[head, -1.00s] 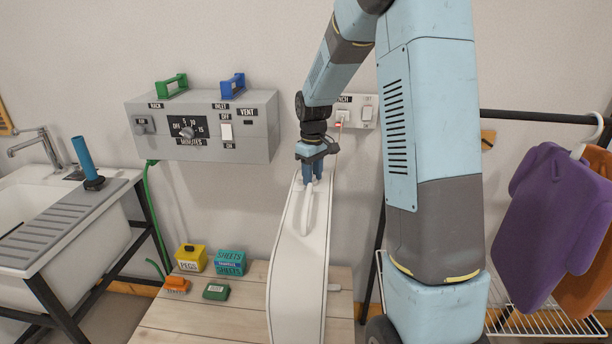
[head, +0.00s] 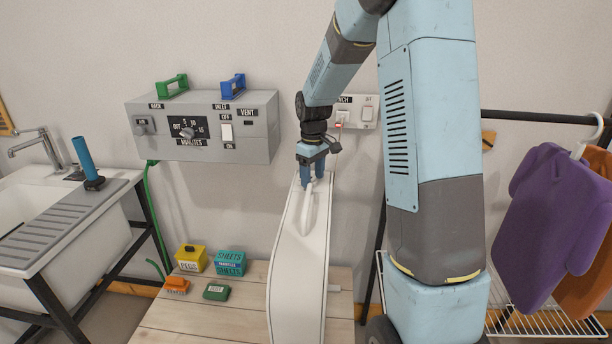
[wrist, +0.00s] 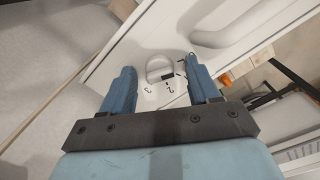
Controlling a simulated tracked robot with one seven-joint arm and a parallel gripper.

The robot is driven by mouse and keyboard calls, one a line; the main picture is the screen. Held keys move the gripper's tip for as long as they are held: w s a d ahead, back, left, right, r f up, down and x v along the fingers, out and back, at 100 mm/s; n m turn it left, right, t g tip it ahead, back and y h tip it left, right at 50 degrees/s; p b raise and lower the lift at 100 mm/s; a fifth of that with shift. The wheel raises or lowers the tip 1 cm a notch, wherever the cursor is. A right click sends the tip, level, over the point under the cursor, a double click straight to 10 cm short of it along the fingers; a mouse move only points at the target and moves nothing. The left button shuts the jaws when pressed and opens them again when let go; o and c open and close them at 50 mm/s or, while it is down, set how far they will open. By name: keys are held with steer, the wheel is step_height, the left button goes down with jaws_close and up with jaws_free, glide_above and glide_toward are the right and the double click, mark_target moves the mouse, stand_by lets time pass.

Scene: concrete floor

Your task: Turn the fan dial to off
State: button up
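A tall white appliance (head: 298,255) stands in front of the wall. In the wrist view its top carries a round white dial (wrist: 159,66) with a raised grip and a small black mark. The figures 3 and 2 are printed on the side of it nearer my gripper; I cannot tell the dial's exact setting. My gripper (head: 313,183) points down at the appliance's top. In the wrist view its blue fingers (wrist: 158,80) are apart, one to each side of the dial, with a gap on both sides. It holds nothing. In the head view the dial is not visible.
A grey control box (head: 259,140) with knobs and a switch hangs on the wall. A switch plate (head: 367,114) is behind the gripper. Small boxes (head: 230,262) sit on the wooden table (head: 180,320). A sink is left, a clothes rail right.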

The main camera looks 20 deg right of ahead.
mark_target(313, 177)
step_height(313, 177, up, 14)
steer(key=shift+f, duration=0.15)
stand_by(0.7)
steer(key=s+a+r+m+t, duration=0.15)
steer(key=s+r, duration=0.25)
steer(key=s, duration=0.4)
steer(key=s+r+m+t, duration=0.1)
steer(key=s+r+m, duration=0.15)
steer(key=s, duration=0.55)
steer(key=s+f+m+t, duration=0.1)
steer(key=s+m+t, duration=0.2)
steer(key=s, duration=1.3)
steer(key=shift+s+f, duration=0.2)
steer(key=shift+f, duration=0.05)
